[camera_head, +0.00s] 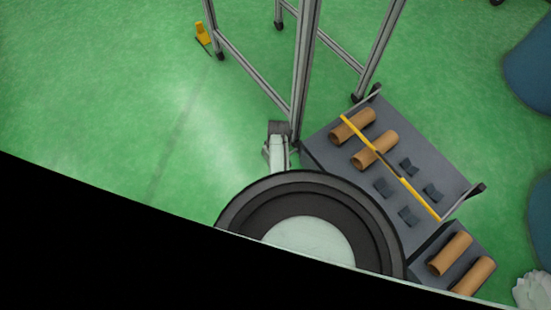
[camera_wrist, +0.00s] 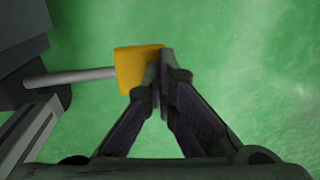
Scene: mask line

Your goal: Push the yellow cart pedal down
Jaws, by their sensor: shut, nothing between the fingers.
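In the wrist view the yellow pedal (camera_wrist: 136,70) is a block at the end of a grey rod (camera_wrist: 72,77). The rod comes out of a dark grey body (camera_wrist: 22,50) at the left. My gripper (camera_wrist: 161,76) is shut and empty. Its fingertips overlap the right side of the pedal in this view; I cannot tell whether they touch it. The dark grey cart (camera_head: 445,175) stands right of centre in the head view. The pedal by my gripper cannot be made out in the head view, where my own round dark part covers the lower middle.
A metal frame (camera_head: 305,60) rises beside the cart. A small yellow piece (camera_head: 202,33) stands by a frame foot. Green floor (camera_head: 110,90) at the left is clear.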

